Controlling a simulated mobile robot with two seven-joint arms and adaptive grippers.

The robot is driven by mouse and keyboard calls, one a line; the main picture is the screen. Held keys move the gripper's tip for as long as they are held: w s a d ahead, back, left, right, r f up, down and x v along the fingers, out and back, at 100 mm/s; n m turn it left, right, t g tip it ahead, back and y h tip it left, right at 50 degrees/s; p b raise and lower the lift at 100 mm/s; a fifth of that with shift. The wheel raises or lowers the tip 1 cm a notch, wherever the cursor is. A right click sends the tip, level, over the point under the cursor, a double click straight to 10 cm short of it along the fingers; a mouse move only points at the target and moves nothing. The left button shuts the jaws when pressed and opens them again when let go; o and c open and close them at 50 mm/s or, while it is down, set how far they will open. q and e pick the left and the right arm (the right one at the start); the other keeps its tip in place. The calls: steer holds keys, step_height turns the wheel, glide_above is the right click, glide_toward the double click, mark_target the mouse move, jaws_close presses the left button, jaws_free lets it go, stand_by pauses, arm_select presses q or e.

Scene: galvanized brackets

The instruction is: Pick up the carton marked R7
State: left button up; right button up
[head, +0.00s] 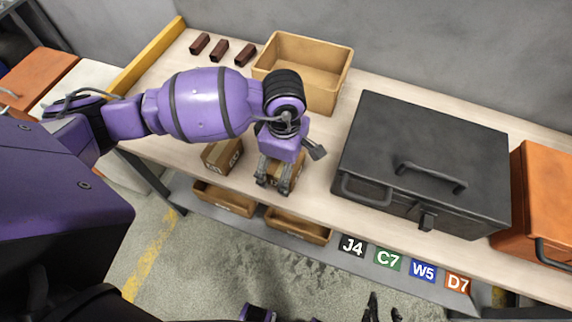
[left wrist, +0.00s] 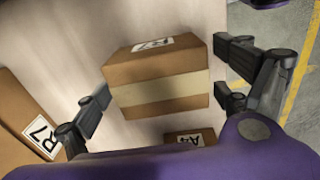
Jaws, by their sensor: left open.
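A brown carton with a pale tape band (left wrist: 158,88) stands between the fingers of my left gripper (left wrist: 160,95) in the left wrist view; its top label reads R7. In the head view my left gripper (head: 275,184) is open above the workbench, its fingers astride this carton (head: 288,170), partly covering it. I cannot tell whether they touch it. A second brown box (left wrist: 22,108) at the left edge of the wrist view also has a label that looks like R7. A carton marked A4 (left wrist: 172,136) is partly hidden below. My right gripper (head: 382,309) shows only partly at the bottom.
Another carton (head: 212,160) stands left of my left gripper. A tan open bin (head: 330,88) and several dark red blocks (head: 219,50) are behind. A black toolbox (head: 430,150) stands to the right. Open bins (head: 300,232) sit below the bench's front edge.

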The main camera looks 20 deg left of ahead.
arm_select(q)
steer(key=shift+f, duration=0.2)
arm_select(e)
steer(key=shift+a, duration=0.1)
arm_select(q)
steer(key=c, duration=1.4)
arm_select(e)
steer(key=shift+w+r, duration=0.15)
steer(key=shift+w, duration=0.4)
arm_select(q)
steer(key=shift+r, duration=0.1)
